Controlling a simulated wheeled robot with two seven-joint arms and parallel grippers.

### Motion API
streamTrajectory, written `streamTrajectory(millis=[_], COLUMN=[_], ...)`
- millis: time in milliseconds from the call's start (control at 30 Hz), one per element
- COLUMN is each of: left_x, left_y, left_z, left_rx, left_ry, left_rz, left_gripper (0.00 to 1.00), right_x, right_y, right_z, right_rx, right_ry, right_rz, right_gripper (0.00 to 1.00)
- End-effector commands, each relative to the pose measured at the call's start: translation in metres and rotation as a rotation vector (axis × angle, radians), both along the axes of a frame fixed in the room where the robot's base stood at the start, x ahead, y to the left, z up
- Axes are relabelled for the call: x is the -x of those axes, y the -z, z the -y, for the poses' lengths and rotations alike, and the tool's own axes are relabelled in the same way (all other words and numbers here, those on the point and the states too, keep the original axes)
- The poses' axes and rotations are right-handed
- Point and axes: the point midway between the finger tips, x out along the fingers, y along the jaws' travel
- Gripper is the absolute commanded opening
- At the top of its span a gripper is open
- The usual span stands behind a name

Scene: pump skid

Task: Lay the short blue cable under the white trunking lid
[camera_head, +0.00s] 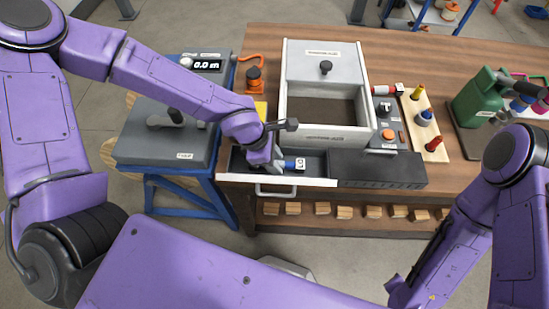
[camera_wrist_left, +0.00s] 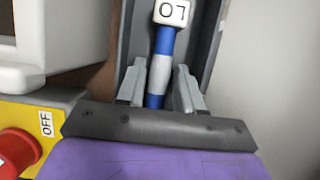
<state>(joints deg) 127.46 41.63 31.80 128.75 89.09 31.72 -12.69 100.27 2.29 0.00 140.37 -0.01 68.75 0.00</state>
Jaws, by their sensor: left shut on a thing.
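My left gripper (camera_head: 277,164) reaches down into the open drawer at the bench front. It is shut on a short blue piece (camera_head: 290,164) with a white end tag, which looks like the short blue cable. In the left wrist view the blue piece (camera_wrist_left: 157,90) stands between the two grey fingers, with its lettered white end (camera_wrist_left: 172,14) beyond them. The white trunking lid (camera_head: 345,66), with a black knob, covers the rear part of the white trunking box (camera_head: 365,100). The front part is open and shows a brown floor. My right gripper is out of view.
The drawer (camera_head: 310,182) has a white front with a handle, and a dark ledge (camera_head: 377,169) lies to its right. A yellow box with a red button (camera_wrist_left: 14,150) is close by my left wrist. Right of the trunking are a switch panel and a wooden rack (camera_head: 424,122).

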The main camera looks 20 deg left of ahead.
Motion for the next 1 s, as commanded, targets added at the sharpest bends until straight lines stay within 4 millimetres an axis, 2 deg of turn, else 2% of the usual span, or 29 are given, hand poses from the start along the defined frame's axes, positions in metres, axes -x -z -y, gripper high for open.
streamTrajectory(millis=[167,200,267,467,567,800,1000], left_x=[0.0,0.0,0.0,0.0,0.0,0.005,0.01], left_y=[0.0,0.0,0.0,-0.001,-0.009,-0.062,-0.092], left_z=[0.0,0.0,0.0,0.0,-0.003,-0.023,-0.036], left_rx=[0.0,0.0,0.0,0.0,0.001,0.005,0.003], left_ry=[0.001,0.001,0.001,0.0,-0.002,-0.005,-0.002], left_rz=[0.001,0.001,0.0,0.001,0.003,0.007,0.005], left_gripper=[0.07,0.49,0.66,0.66,0.66,0.66,0.66], right_x=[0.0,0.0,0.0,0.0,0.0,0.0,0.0], right_y=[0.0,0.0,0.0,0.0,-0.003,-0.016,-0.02], right_z=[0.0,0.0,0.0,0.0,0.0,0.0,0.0], right_rx=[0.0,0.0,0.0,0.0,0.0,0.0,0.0], right_ry=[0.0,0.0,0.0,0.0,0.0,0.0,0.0], right_rz=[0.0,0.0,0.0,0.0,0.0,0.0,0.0], right_gripper=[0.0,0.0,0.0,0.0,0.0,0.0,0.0])
